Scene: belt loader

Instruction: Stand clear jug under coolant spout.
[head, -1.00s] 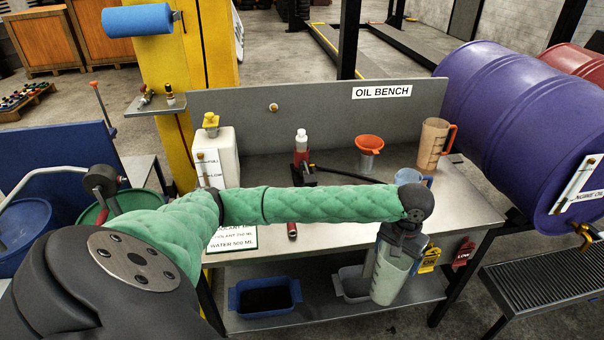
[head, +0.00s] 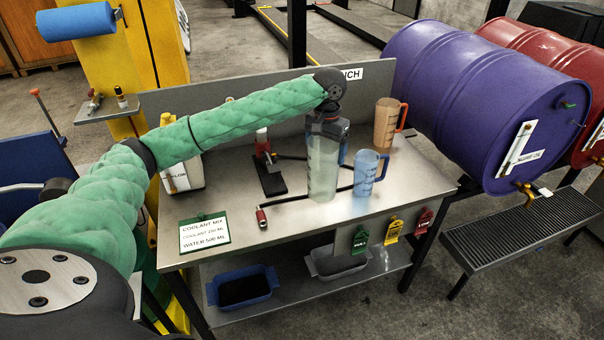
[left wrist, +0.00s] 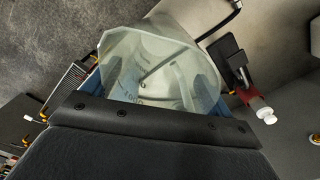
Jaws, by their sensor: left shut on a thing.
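The clear jug (head: 322,170) is upright over the middle of the oil bench (head: 290,222), left of the blue jug. I cannot tell whether its base touches the top. My left gripper (head: 326,132) is shut on the jug near its rim. The jug's open mouth (left wrist: 160,65) shows in the left wrist view. A white container (head: 183,172) with a partly hidden label stands at the bench's left, behind my arm. I cannot make out a coolant spout on it. My right gripper is not in view.
A blue jug (head: 368,176) and an amber jug (head: 386,124) stand to the right. Bins sit on the shelf below. A purple drum (head: 480,90) is at the right.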

